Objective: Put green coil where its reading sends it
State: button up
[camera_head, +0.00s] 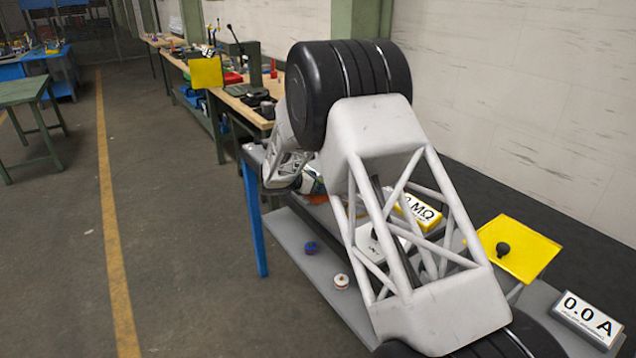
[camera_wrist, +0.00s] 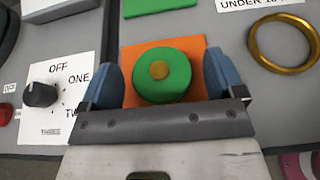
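The green coil (camera_wrist: 150,88) has a brass-coloured centre and sits over an orange patch (camera_wrist: 193,44) in the wrist view. My gripper (camera_wrist: 165,82) is open, with one blue fingertip on each side of the coil and a narrow gap at both sides. A yellow meter (camera_head: 418,212) in the head view shows a reading ending in "0 MΩ"; my arm hides its front digits. A green patch (camera_wrist: 160,6) lies beyond the coil, and a label (camera_wrist: 262,3) reading "UNDER 10…" is cut off. I cannot make out the green coil in the head view.
A dial (camera_wrist: 40,95) marked OFF, ONE and more stands left of the gripper. A gold ring (camera_wrist: 254,42) lies at right. A blue coil (camera_head: 311,248) and a white coil (camera_head: 341,281) lie on the bench. A display (camera_head: 588,318) reads 0.0 A. A yellow panel (camera_head: 530,245) stands behind.

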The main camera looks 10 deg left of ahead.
jog(key=shift+r, duration=0.1)
jog(key=shift+s+a+r, duration=0.1)
jog(key=v, duration=1.1)
jog(key=shift+s+a+r, duration=0.2)
jog(key=shift+s, duration=0.05)
dwell(0.8)
